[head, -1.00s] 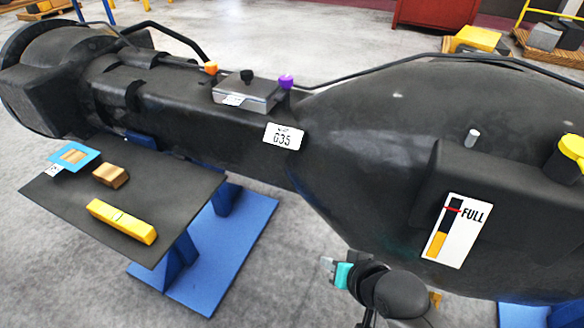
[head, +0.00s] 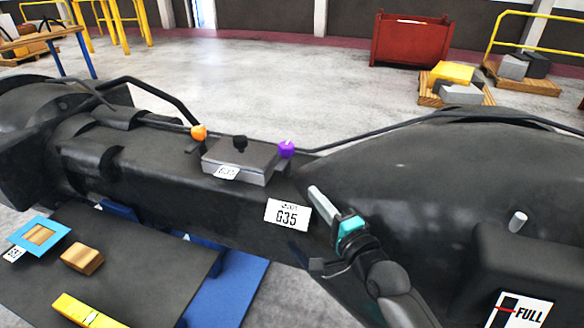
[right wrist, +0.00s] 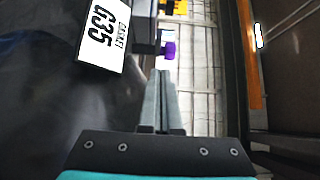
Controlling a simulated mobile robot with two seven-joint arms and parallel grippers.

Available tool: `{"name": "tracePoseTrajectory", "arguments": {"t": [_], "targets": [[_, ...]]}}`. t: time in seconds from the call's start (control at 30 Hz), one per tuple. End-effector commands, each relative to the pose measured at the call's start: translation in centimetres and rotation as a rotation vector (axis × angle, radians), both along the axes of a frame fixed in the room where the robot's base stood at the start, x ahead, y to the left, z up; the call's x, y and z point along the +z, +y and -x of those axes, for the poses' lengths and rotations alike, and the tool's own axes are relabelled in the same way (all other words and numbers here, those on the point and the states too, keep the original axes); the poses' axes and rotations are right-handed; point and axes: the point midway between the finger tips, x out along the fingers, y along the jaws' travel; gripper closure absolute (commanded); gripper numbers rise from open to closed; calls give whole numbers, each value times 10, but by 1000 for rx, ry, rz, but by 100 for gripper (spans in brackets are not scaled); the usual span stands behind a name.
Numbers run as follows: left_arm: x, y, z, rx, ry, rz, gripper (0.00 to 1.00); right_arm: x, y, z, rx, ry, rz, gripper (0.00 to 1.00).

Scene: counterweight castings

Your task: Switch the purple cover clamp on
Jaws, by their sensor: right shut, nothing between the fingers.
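The purple cover clamp (head: 286,149) is a small knob at the right end of the grey cover box (head: 240,160) on the dark casting. It also shows in the right wrist view (right wrist: 168,50), just beyond my fingertips and apart from them in the picture. An orange clamp (head: 198,132) sits at the box's left end, and a black knob (head: 240,143) is on its top. My right gripper (head: 316,194) is shut and empty, in front of the casting, below and right of the purple clamp. It also shows in the right wrist view (right wrist: 158,74). My left gripper is out of view.
A white G35 label (head: 288,215) is on the casting's side, left of my right gripper. A dark table (head: 140,245) at lower left holds a wooden block (head: 82,259), a yellow bar (head: 88,311) and a blue-framed piece (head: 20,236). A black rod runs behind the purple clamp.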

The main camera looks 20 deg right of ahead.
Motion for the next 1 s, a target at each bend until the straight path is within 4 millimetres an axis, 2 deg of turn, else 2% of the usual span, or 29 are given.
{"name": "tracePoseTrajectory", "arguments": {"t": [0.1, 0.37, 0.63, 0.8, 1.0], "targets": [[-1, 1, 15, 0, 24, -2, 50, 0, 0, 0, 0, 1, 1, 100], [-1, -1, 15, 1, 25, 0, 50, 0, 2, -8, 1, 1, 2, 100], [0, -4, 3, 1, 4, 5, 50, 1, 9, -45, 1, -1, 3, 100], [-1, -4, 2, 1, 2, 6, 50, 0, 14, -69, 1, -1, 3, 100], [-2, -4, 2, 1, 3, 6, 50, -1, 18, -89, 1, 1, 3, 100]]}}
